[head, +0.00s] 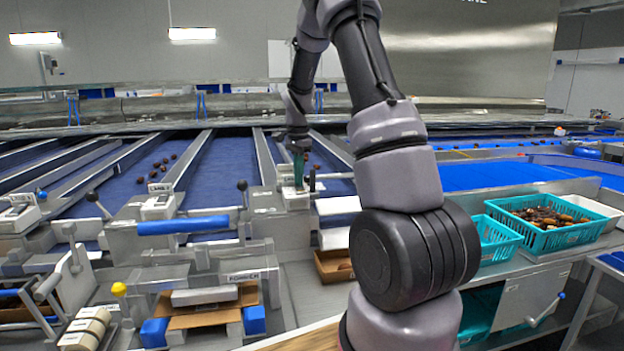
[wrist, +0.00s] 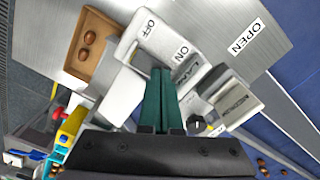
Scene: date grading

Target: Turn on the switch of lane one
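The lane switch is a white box (wrist: 122,98) with OFF and ON labels and a partly covered LANE label in the wrist view; the lane number cannot be read. In the head view the white box (head: 296,201) sits at the front end of a lane divider. My gripper (wrist: 160,72) has its green fingers side by side with almost no gap, and nothing shows between them. Its tips are over the box between the labels and hide part of the switch. Contact cannot be told. In the head view my gripper (head: 298,184) points down at the box.
A grey MEDJOOL block (wrist: 232,97) and a dark knob (wrist: 197,123) are close on the right. A plate reads OPEN (wrist: 247,36). A cardboard box (wrist: 90,50) holds a few dates.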

